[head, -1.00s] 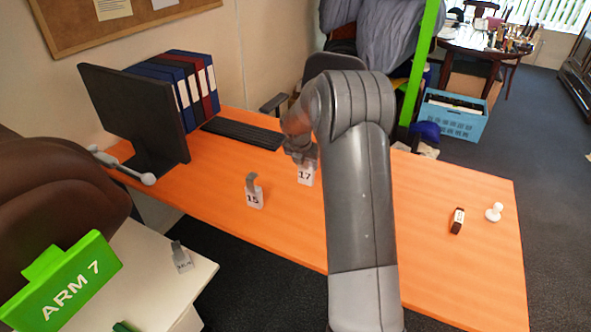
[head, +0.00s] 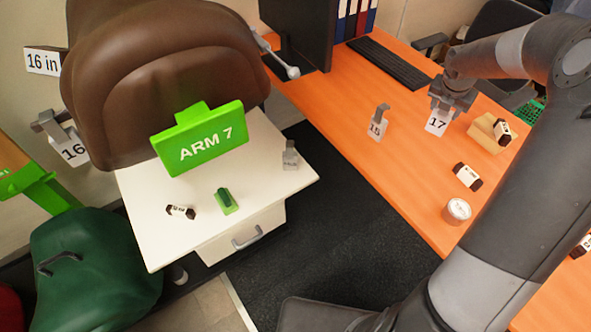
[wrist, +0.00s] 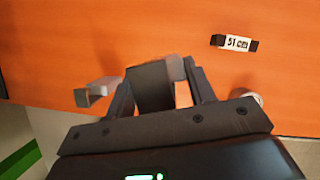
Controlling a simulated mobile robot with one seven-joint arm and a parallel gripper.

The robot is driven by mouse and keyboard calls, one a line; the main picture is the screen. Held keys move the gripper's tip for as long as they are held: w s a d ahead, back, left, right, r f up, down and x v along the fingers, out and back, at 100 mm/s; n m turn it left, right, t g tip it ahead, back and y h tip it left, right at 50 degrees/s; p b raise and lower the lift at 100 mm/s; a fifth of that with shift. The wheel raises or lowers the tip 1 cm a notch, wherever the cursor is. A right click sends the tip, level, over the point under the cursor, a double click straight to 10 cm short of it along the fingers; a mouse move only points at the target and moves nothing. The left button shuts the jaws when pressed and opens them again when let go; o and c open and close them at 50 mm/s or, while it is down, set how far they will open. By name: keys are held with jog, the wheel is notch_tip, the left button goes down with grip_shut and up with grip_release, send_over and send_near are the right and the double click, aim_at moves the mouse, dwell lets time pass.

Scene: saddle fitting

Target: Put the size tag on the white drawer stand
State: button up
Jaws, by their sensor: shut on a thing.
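My gripper (head: 450,100) is shut on the size tag marked 17 (head: 437,123), a white plate with a grey top, over the orange desk in the head view. The wrist view shows my gripper's jaws (wrist: 165,90); the tag's number is not visible there. The white drawer stand (head: 146,238) is at the left in the head view, well apart from my gripper, with a handled drawer in front. On its top are a green ARM 7 sign (head: 205,145), a grey-and-clear tag (head: 290,157), a small green block (head: 225,200) and a dark-ended label block (head: 181,212).
A tag marked 15 (head: 376,127) stands on the orange desk (head: 345,110) left of my gripper. A wooden block (head: 486,135), a label block (head: 467,177) and a round tin (head: 457,210) are nearby. A brown saddle (head: 130,70) overhangs the stand's back. Dark floor separates desk and stand.

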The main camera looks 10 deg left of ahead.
jog(key=a+r+n+y, duration=0.3)
jog(key=a+n, duration=0.5)
jog(key=a, duration=1.4)
jog(key=s+a+f+n+y, duration=0.1)
jog(key=s+a+f+n, duration=0.2)
jog(key=a+f, duration=1.1)
jog(key=s+a+f+n+y, duration=0.1)
jog(key=s+a+f+n, duration=0.2)
jog(key=a+f, duration=1.1)
jog(key=shift+s+a+f+g, duration=0.35)
jog(key=shift+s+f, duration=0.4)
jog(key=shift+s, duration=1.15)
jog(key=shift+d, duration=0.1)
jog(key=o, duration=1.3)
jog(key=shift+f, duration=0.15)
jog(key=v, duration=1.2)
jog(key=shift+d, duration=0.1)
